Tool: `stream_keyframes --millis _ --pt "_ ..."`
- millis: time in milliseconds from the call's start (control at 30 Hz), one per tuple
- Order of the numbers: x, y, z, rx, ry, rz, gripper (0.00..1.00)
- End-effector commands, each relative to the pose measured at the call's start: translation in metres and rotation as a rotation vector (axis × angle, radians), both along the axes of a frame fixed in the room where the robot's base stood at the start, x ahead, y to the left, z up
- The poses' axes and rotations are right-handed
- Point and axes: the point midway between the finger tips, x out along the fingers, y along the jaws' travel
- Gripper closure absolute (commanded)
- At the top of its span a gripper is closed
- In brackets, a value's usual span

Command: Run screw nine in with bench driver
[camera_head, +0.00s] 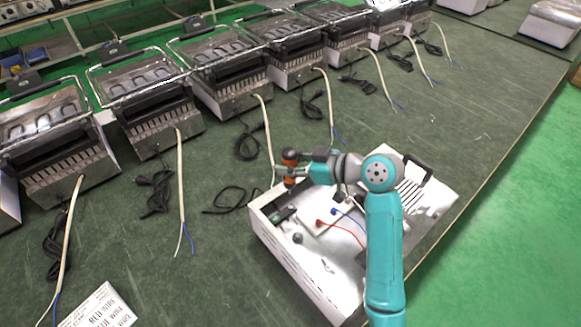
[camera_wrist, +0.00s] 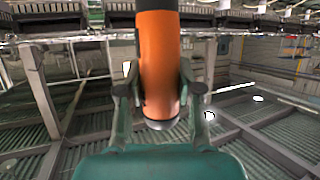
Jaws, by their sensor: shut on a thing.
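My gripper (camera_wrist: 160,100) is shut on the orange and black bench driver (camera_wrist: 159,65), which stands upright between the fingers in the wrist view. In the head view the orange driver (camera_head: 290,170) is at the end of my arm, over the far left corner of an open white housing (camera_head: 305,279). The housing holds a red wire (camera_head: 340,227), a blue wire (camera_head: 349,214) and dark fittings at its left end. Screw nine cannot be picked out. The driver's tip and whether it touches anything cannot be told.
Several metal heater units (camera_head: 155,110) with pale cables and black cords line the back of the green bench (camera_head: 200,290). A printed card (camera_head: 101,308) lies at the front left. Bare bench lies left of the housing. The bench's right edge borders a green floor (camera_head: 510,240).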

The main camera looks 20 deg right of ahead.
Motion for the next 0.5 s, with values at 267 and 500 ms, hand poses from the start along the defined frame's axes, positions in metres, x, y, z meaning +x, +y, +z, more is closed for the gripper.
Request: stream_keyframes --millis 267,500 --pt "0.0 0.0 -0.002 0.0 -0.002 -0.001 1.0" --pt "0.0 0.0 -0.019 0.001 0.0 0.0 1.0"
